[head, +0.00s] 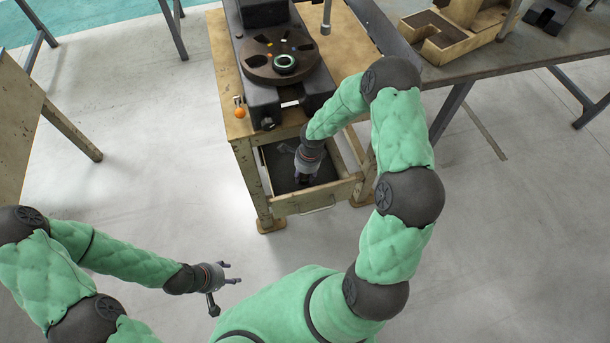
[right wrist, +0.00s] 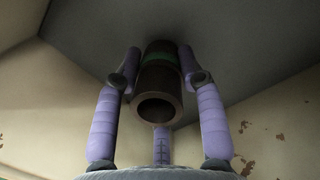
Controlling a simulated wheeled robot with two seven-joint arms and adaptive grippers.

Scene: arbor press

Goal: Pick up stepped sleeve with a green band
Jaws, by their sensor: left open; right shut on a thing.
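The stepped sleeve (right wrist: 160,80) is a dark brown hollow cylinder with a green band near its far end, in the right wrist view. The purple fingers of my right gripper (right wrist: 160,85) are closed around it, and its open end faces the camera. In the head view my right gripper (head: 303,178) is inside the open drawer (head: 318,199) under the press, and I cannot make out the sleeve there. I cannot tell whether the sleeve touches the drawer floor. My left gripper (head: 232,274) is open and empty over the floor at the lower left.
A black press (head: 262,92) stands on the wooden bench (head: 226,88), with a green-ringed part (head: 284,62) on its round plate (head: 262,70). An orange ball knob (head: 239,113) is at its left. Drawer walls surround my right gripper. A wooden tray (head: 440,48) sits on the right table.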

